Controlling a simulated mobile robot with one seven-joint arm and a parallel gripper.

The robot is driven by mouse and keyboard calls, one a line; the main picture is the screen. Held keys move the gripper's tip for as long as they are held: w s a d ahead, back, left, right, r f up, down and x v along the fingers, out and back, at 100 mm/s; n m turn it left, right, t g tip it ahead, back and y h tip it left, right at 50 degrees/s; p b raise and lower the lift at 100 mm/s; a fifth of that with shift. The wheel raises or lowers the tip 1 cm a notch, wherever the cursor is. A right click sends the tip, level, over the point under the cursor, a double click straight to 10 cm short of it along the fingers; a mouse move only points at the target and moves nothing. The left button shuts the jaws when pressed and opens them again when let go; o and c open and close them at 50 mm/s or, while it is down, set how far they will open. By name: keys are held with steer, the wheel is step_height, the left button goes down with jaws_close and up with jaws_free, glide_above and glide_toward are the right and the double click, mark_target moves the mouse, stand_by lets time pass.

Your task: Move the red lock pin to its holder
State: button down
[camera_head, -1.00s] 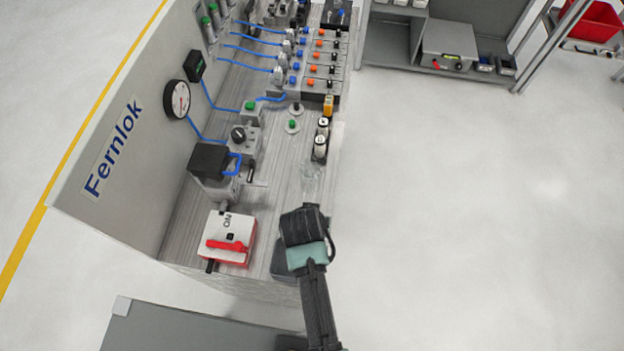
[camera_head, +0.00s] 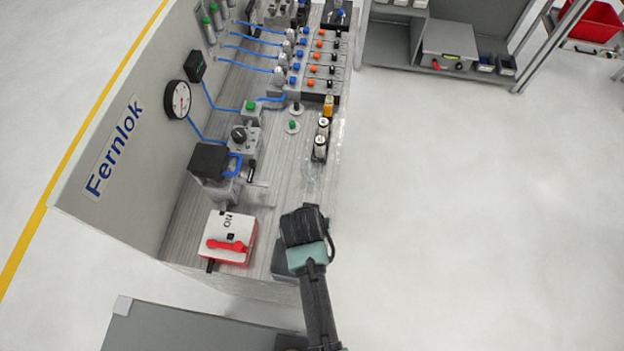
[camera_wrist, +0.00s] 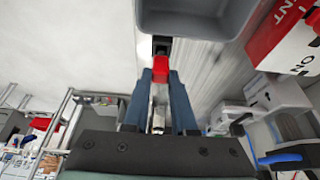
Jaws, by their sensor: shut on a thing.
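The red lock pin (camera_wrist: 160,68) shows in the wrist view between the tips of my gripper (camera_wrist: 160,80). Its red body is gripped, and a dark end points toward the top of the picture. My gripper is shut on it. In the head view my gripper (camera_head: 303,226) is above the front right part of the bench, and its body hides the pin and fingertips. A grey open bin (camera_wrist: 200,22) lies just beyond the pin in the wrist view. It shows as a dark grey shape (camera_head: 281,262) left of my gripper. I cannot tell whether it is the holder.
A white and red switch box (camera_head: 230,238) marked ON stands left of my gripper. A black-topped valve block (camera_head: 210,162) and a dial gauge (camera_head: 177,99) are farther back. Small bottles (camera_head: 320,147) stand near the bench's right edge. The floor to the right is clear.

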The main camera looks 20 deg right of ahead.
steer(key=shift+f+b, duration=0.65)
steer(key=shift+f, duration=0.4)
steer(key=c, duration=0.6)
jaws_free()
steer(key=shift+c, duration=0.2)
step_height(320, 180, up, 9)
steer(key=p, duration=0.9)
steer(key=shift+r, duration=0.15)
